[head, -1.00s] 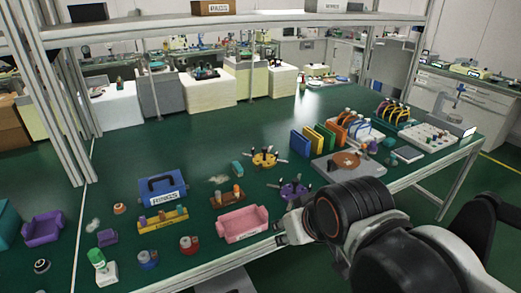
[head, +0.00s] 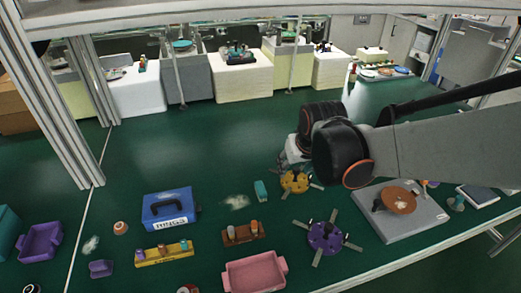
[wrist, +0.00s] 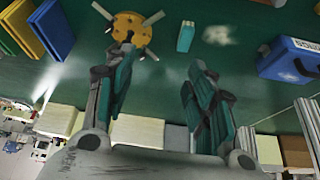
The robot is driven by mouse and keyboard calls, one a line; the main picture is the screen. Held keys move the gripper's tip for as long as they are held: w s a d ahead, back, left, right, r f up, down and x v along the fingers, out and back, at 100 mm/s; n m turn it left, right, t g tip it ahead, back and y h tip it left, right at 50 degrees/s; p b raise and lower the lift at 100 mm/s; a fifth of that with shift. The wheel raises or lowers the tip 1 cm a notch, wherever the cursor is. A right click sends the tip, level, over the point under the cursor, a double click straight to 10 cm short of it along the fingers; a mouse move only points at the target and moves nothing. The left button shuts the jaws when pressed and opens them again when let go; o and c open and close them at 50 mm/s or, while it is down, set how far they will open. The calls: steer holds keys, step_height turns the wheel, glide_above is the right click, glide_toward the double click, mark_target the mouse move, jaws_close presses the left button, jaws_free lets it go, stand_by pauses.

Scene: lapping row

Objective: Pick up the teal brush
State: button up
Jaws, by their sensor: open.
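The teal brush (head: 261,190) is a small teal block with a lighter strip, lying on the green table left of the yellow spoked disc. It also shows in the wrist view (wrist: 186,36), beyond the fingertips and clear of them. My gripper (wrist: 163,60) is open, with nothing between its two teal-padded fingers. In the head view my gripper (head: 287,156) is over the table, above and right of the brush in the picture, partly covered by my wrist.
The yellow spoked disc (head: 294,181) sits close right of the brush. A pale powder patch (head: 236,202) and a blue case (head: 169,208) lie to its left. A brown block with pegs (head: 242,234), a purple spoked disc (head: 325,238) and a pink tray (head: 254,274) are nearer. The table behind is clear.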

steer(key=n+g+p, duration=0.1)
steer(key=p, duration=0.1)
glide_toward(261, 187)
steer(key=d+v, duration=0.1)
steer(key=v, duration=0.3)
steer(key=b+x, duration=0.1)
steer(key=x, duration=0.2)
steer(key=b+x, duration=0.1)
steer(key=x, duration=0.2)
steer(key=b+x, duration=0.1)
steer(key=x, duration=0.2)
steer(key=shift+w+a+f, duration=0.1)
steer(key=shift+a, duration=0.25)
steer(key=b+x, duration=0.1)
steer(key=x, duration=0.1)
steer(key=b+x, duration=0.1)
steer(key=x, duration=0.2)
steer(key=shift+a+f+b, duration=0.15)
steer(key=shift+a+b, duration=0.1)
steer(key=shift+b, duration=0.05)
steer(key=shift+s, duration=0.2)
steer(key=c, duration=1.2)
